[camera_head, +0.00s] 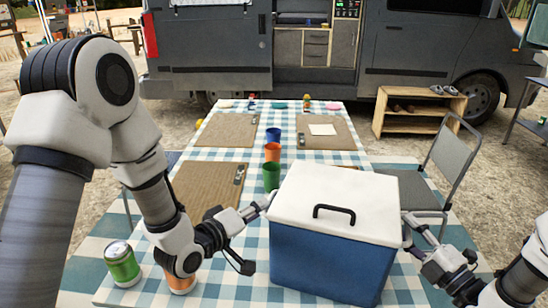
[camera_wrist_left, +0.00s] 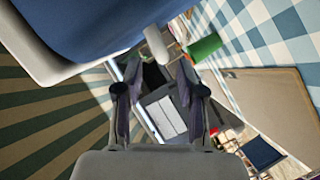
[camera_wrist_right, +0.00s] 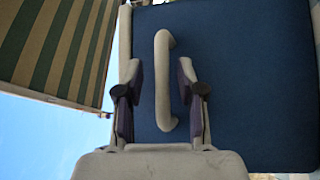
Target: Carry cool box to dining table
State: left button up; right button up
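The cool box (camera_head: 325,262), blue with a white lid (camera_head: 340,195) and a black lid handle, stands upright at the near end of the dining table (camera_head: 232,283). My left gripper (camera_head: 262,204) is at its left side. In the left wrist view the fingers (camera_wrist_left: 157,75) are apart, with a pale side handle (camera_wrist_left: 155,42) near their tips. My right gripper (camera_head: 410,228) is at the right side. In the right wrist view its fingers (camera_wrist_right: 160,85) are apart on both sides of the other side handle (camera_wrist_right: 163,60), with gaps showing. The box's underside is hidden.
A green can (camera_head: 122,264) and an orange cup (camera_head: 181,283) stand left of the box. Green, orange and blue cups line the table behind it, between brown placemats (camera_head: 205,188). A grey chair (camera_head: 452,160) is at the right. A van stands behind.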

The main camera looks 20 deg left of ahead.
jog(key=shift+s, duration=0.1)
jog(key=shift+s+d, duration=0.2)
pick_arm(q)
jog(key=v, duration=0.2)
jog(key=shift+s+a, duration=0.15)
jog(key=shift+s, duration=0.1)
pick_arm(e)
jog(key=v, duration=1.1)
jog(key=shift+s+d, duration=0.1)
